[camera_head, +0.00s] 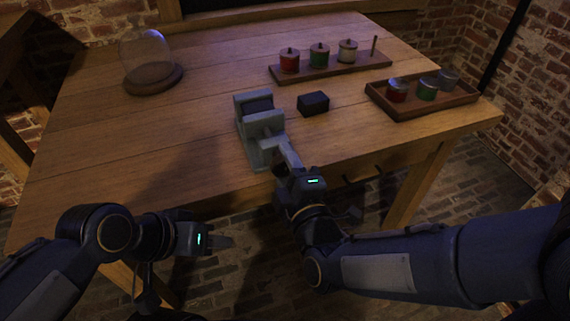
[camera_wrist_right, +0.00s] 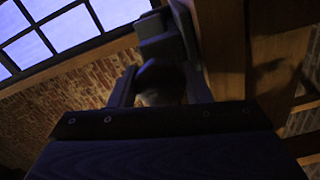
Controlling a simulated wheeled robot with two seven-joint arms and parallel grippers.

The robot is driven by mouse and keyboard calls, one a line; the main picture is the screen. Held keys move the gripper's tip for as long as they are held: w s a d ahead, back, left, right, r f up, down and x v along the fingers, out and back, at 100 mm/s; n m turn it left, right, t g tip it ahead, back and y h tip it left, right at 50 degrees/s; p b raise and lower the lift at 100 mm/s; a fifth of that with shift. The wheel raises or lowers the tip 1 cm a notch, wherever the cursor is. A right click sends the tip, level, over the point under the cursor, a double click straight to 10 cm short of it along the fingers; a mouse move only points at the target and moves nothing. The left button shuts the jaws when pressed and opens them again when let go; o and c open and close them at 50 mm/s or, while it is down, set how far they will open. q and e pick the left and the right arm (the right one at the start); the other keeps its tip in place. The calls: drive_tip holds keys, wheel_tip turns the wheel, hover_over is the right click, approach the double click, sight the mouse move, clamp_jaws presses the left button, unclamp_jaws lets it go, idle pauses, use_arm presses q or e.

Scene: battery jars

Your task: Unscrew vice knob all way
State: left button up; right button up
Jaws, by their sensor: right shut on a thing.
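The grey vice (camera_head: 262,124) stands at the front edge of the wooden table, with its jaws toward the back. My right gripper (camera_head: 289,158) is at the front of the vice, at the table's edge. It is shut on the vice knob, which its fingers mostly hide in the head view. In the right wrist view a dark rounded shape, likely the knob (camera_wrist_right: 160,82), sits between the fingers, with the vice (camera_wrist_right: 163,38) beyond it; the view is dim. My left gripper (camera_head: 228,241) is in front of the table, below its edge and away from the vice; its finger gap is unclear.
A small black block (camera_head: 313,103) lies right of the vice. A wooden rack (camera_head: 335,69) with red, green and pale jars stands behind, and a tray (camera_head: 425,104) with several jars is at right. A glass dome (camera_head: 147,55) on a wooden base is back left. The table's left half is clear.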

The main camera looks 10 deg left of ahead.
drive_tip(key=o, duration=1)
drive_tip(key=p+v, duration=0.1)
drive_tip(key=v, duration=0.6)
drive_tip(key=shift+s+d, duration=0.2)
drive_tip(key=shift+s, duration=0.15)
